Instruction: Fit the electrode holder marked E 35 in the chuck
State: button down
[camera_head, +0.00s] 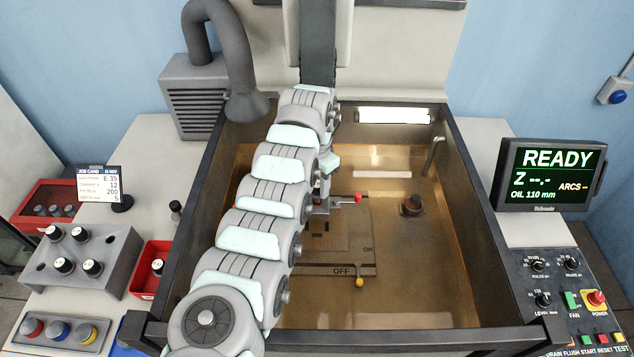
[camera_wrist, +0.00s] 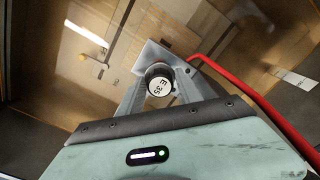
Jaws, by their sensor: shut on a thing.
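The electrode holder marked E 35 (camera_wrist: 157,86) shows in the wrist view as a dark round piece with a white labelled end. My gripper (camera_wrist: 163,80) is shut on it, a grey finger on either side. A grey metal block (camera_wrist: 148,54) lies just beyond the holder; it looks like part of the chuck, and I cannot tell whether the holder touches it. A red lever (camera_wrist: 235,80) runs to the right of it. In the head view the lever's red knob (camera_head: 357,197) sticks out right of my arm, which hides the holder and most of the gripper.
The open tank has a dark rim (camera_head: 467,220) around my arm. A plate marked ON and OFF (camera_head: 341,270) lies on its floor. At left are a grey rack (camera_head: 85,255) with several holders, a red bin (camera_head: 146,283) and the job card (camera_head: 98,185). The screen (camera_head: 549,174) reads READY.

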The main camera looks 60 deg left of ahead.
jog(key=shift+f, duration=1.05)
jog(key=shift+f, duration=0.3)
jog(key=shift+f+b, duration=0.45)
jog(key=shift+f, duration=0.05)
jog(key=shift+f, duration=0.1)
jog(key=shift+c, duration=0.9)
grip_release()
